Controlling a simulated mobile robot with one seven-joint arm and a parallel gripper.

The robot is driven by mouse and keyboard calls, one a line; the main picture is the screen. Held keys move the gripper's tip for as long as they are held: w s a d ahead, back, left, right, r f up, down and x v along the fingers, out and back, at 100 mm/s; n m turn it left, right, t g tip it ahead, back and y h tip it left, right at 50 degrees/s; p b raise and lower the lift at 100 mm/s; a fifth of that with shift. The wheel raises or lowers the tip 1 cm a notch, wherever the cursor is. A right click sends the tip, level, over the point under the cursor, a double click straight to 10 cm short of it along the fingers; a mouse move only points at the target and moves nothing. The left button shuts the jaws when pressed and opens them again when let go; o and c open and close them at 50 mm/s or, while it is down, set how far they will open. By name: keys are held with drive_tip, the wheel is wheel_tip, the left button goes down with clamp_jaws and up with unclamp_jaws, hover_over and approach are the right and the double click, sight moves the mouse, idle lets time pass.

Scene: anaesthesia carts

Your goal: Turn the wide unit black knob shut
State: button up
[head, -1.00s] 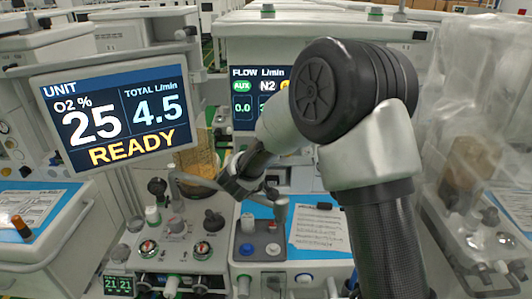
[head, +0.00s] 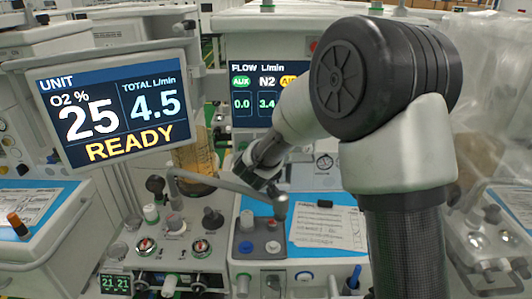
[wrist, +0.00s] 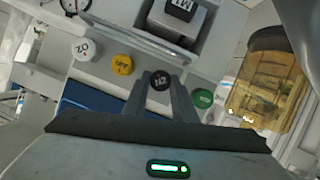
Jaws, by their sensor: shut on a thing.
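The black knob (wrist: 160,81), marked N2, shows in the wrist view. My gripper (wrist: 160,88) is shut on it, with one finger on each side. A green knob (wrist: 203,98) is just right of the fingers. A yellow knob (wrist: 122,64) and a white knob (wrist: 83,49) marked O2 are to the left. In the head view my gripper (head: 262,175) is low in front of the wide unit, partly behind a grey boom; the black knob is hidden there. The wide unit's flow screen (head: 262,95) reads AUX 0.0 and N2 3.4; its right side is covered by my arm.
A tilted monitor (head: 115,108) reads O2 25, total 4.5, READY. The jointed grey boom (head: 228,184) crosses close to my gripper. An amber canister (wrist: 270,85) stands right of the knobs. A plastic-draped cart (head: 490,130) is on the right.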

drive_tip(key=m+b, duration=0.1)
drive_tip(key=b, duration=0.1)
drive_tip(key=y+b, duration=0.1)
drive_tip(key=b, duration=0.1)
drive_tip(key=shift+d+f+m, duration=0.2)
drive_tip(key=shift+f+m, duration=0.15)
drive_tip(key=shift+m, duration=0.05)
drive_tip(key=m+y+b, duration=0.2)
drive_tip(key=m, duration=0.1)
drive_tip(key=m+t+y+b, duration=0.1)
drive_tip(key=m+y+b, duration=0.1)
drive_tip(key=m, duration=0.2)
drive_tip(key=m+y+b, duration=0.2)
drive_tip(key=m, duration=0.1)
drive_tip(key=shift+d+r+m+t+y, duration=0.1)
drive_tip(key=shift+d+m+t+y, duration=0.2)
drive_tip(key=shift+d+t, duration=0.1)
drive_tip(key=o, duration=1)
drive_tip(key=shift+o, duration=0.2)
